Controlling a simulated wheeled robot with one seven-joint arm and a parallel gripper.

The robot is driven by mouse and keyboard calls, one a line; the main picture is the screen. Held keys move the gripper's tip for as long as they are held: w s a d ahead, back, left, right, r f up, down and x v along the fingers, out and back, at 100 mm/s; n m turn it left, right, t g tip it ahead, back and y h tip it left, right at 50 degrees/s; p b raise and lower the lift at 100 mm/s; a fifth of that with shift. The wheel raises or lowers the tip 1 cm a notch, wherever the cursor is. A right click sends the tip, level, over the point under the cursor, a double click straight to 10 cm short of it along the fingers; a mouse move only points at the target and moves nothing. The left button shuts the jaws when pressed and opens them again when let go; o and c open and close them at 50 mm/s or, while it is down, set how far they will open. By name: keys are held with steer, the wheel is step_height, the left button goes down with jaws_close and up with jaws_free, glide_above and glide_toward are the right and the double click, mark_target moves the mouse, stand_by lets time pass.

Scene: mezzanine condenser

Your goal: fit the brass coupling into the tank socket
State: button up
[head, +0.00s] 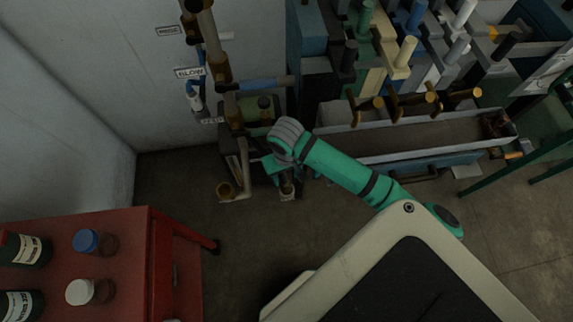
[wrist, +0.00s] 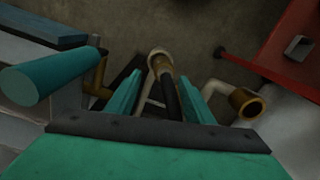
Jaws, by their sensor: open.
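My gripper (wrist: 160,97) is open, with its two green fingers spread in the wrist view. Between and beyond them shows a dark hose or rod ending in a brass collar (wrist: 162,66) on a pale fitting, which looks like the coupling. I cannot tell how far it lies from the fingers; neither visibly touches it. A pale elbow with an open brass mouth (wrist: 246,103), probably the tank socket, stands to the right. In the head view this elbow (head: 226,190) is left of my gripper (head: 286,172), whose fingers are partly hidden by the arm.
A red cart (head: 124,226) with several bottles stands at the lower left. Vertical pipes (head: 221,68) run along the pale wall. A long trough (head: 400,135) with brass valves lies to the right. Open floor (head: 230,250) lies between the cart and my base.

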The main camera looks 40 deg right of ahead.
steer(key=shift+r, duration=1.75)
